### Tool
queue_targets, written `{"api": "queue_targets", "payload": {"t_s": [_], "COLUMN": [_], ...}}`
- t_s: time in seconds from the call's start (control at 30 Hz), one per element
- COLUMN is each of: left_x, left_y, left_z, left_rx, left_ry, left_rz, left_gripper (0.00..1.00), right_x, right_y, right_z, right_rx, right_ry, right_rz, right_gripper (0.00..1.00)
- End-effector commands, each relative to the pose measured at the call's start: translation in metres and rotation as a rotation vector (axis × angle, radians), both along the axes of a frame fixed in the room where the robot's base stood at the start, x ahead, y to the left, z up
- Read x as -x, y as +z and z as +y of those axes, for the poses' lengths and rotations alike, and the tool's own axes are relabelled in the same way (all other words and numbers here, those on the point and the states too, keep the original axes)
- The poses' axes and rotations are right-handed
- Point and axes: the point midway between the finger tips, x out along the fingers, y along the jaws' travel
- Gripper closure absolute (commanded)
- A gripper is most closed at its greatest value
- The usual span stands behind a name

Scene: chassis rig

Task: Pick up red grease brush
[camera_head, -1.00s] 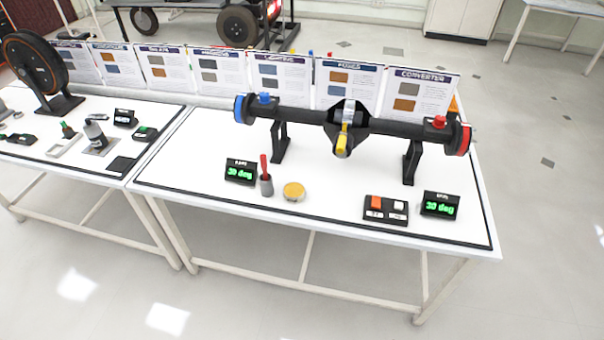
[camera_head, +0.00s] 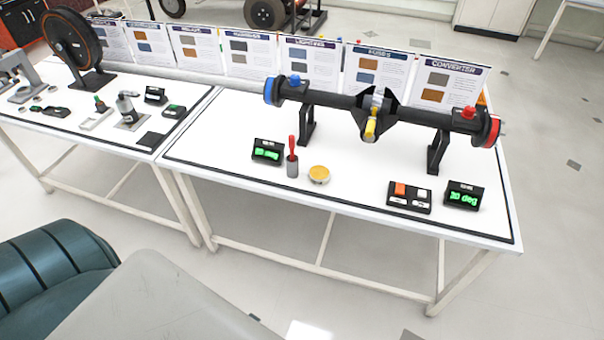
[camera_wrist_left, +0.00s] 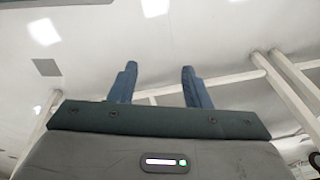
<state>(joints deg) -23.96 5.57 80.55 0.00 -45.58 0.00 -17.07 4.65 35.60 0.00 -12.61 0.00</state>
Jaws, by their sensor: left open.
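The red grease brush (camera_head: 291,148) stands upright in a small grey holder (camera_head: 292,169) on the white table. It is between the left green-lit display and a round yellow tin (camera_head: 319,174). My left gripper (camera_wrist_left: 158,82) shows in the left wrist view with its two blue fingers apart and nothing between them. It points over the floor and the table's legs, away from the brush. In the head view part of my left arm shows at the lower left, in front of the table, but its fingers are out of frame. My right gripper is not in view.
A black axle (camera_head: 410,112) on stands spans the table behind the brush. Upright info cards line the back. The table front near the brush is clear.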

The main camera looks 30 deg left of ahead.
Motion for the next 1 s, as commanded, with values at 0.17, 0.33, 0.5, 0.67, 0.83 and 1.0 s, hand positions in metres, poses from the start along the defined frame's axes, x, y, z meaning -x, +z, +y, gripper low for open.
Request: {"api": "queue_targets", "payload": {"t_s": [0.17,0.33,0.5,0.67,0.83,1.0], "left_x": [-0.036,-0.056,-0.075,-0.104,-0.14,-0.185], "left_y": [0.081,0.149,0.209,0.26,0.282,0.297], "left_z": [-0.007,-0.012,-0.014,-0.012,-0.004,0.008], "left_rx": [-0.002,-0.003,-0.004,-0.006,-0.007,-0.009], "left_ry": [-0.009,-0.014,-0.016,-0.012,0.0,0.022], "left_rz": [-0.038,-0.061,-0.079,-0.085,-0.073,-0.055], "left_gripper": [0.56,0.56,0.56,0.56,0.56,0.56], "right_x": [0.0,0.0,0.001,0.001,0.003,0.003], "right_y": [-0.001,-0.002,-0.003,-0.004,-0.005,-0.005], "right_z": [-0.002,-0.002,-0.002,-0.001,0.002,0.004], "right_rx": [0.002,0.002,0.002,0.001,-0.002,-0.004], "right_ry": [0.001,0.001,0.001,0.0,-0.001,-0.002], "right_rz": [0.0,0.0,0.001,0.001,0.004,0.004], "right_gripper": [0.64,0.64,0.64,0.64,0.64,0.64]}}
